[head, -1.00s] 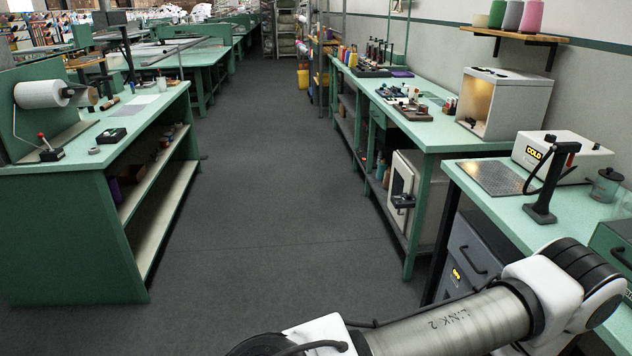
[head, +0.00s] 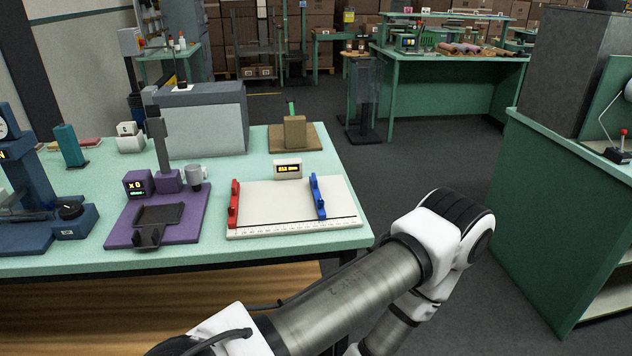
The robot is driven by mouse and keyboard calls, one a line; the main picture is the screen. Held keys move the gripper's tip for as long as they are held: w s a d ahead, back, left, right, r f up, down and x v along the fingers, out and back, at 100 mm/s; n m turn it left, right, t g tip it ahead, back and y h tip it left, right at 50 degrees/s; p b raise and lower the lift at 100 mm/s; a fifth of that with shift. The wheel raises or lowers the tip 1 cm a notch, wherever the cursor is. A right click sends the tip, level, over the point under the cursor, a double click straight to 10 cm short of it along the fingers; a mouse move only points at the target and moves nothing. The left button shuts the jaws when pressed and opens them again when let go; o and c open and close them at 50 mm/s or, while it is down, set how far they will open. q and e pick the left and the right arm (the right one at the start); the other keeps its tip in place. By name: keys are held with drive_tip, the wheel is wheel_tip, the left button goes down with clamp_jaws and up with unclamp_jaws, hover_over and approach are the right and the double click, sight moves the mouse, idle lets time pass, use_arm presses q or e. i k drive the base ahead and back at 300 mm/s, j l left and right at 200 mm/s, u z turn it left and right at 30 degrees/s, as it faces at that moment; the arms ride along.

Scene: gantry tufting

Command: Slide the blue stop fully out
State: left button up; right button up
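The blue stop (head: 318,197) stands upright on a white board (head: 277,205), toward the board's right side. It runs front to back, with some bare board to its right. A red stop (head: 235,204) stands at the board's left edge. A ruled scale runs along the board's front edge. A small lit display (head: 288,169) stands behind the board; its digits are too small to read. Neither of my grippers is in view. One of my arms crosses the lower part of the view, in front of the table.
The board lies near the right front corner of a green table (head: 85,258). A brown block (head: 295,132) stands at the back. Dark floor (head: 440,165) lies to the right.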

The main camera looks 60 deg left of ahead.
sight(321, 211)
drive_tip(key=u, duration=1.8)
drive_tip(key=j+z, duration=0.15)
